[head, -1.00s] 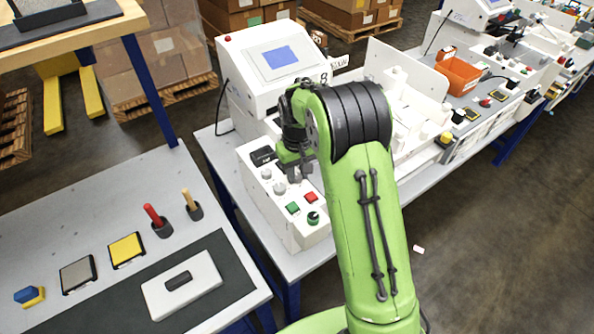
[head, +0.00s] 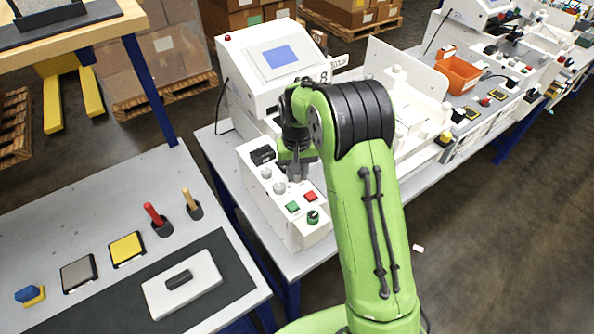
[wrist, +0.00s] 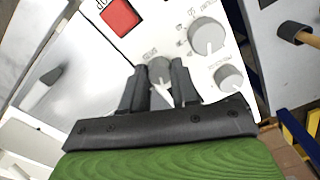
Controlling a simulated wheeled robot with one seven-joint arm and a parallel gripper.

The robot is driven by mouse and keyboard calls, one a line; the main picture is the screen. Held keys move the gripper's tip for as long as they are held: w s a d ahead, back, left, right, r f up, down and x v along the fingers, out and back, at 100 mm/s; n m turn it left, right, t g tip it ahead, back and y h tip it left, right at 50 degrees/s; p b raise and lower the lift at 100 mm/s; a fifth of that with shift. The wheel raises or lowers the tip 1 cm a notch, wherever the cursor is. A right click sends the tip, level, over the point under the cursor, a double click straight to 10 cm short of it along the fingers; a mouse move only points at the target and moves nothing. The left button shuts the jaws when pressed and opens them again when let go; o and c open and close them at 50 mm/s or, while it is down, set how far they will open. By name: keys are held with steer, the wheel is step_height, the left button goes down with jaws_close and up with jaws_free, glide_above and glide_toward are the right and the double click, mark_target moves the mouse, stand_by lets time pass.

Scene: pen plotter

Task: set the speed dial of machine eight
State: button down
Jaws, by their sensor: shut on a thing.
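Machine eight is the white unit with a screen (head: 279,57) and an "8" sign. Its sloping control panel (head: 262,205) faces front. My gripper (head: 296,177) is down at this panel. In the wrist view, my gripper (wrist: 158,80) has its two dark fingers closed on either side of a small grey dial (wrist: 160,70) with a pale pointer. The label beside this dial is too small to read. A larger grey dial (wrist: 208,36) with marks around it and another grey dial (wrist: 229,78) stand apart from the fingers. In the head view, the gripper hides the held dial.
A red button (head: 310,196), a green button (head: 293,207) and a dark green knob (head: 313,217) sit in front of the gripper. A white fixture (head: 410,95) stands right of the panel. A workbench (head: 60,230) with pegs and blocks is at left.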

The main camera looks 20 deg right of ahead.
steer(key=c, duration=0.8)
jaws_free()
steer(key=shift+c, duration=0.2)
step_height(320, 180, up, 16)
steer(key=p, duration=0.2)
steer(key=s+r+t, duration=0.2)
steer(key=s+r, duration=0.2)
steer(key=s, duration=0.3)
steer(key=s+r+t, duration=0.1)
steer(key=s+r, duration=0.3)
steer(key=s, duration=0.4)
steer(key=s+f+n+t, duration=0.1)
steer(key=s+f, duration=0.3)
steer(key=s, duration=0.9)
steer(key=shift+s+n+t, duration=0.15)
steer(key=shift+n+t, duration=0.15)
steer(key=shift+t, duration=0.5)
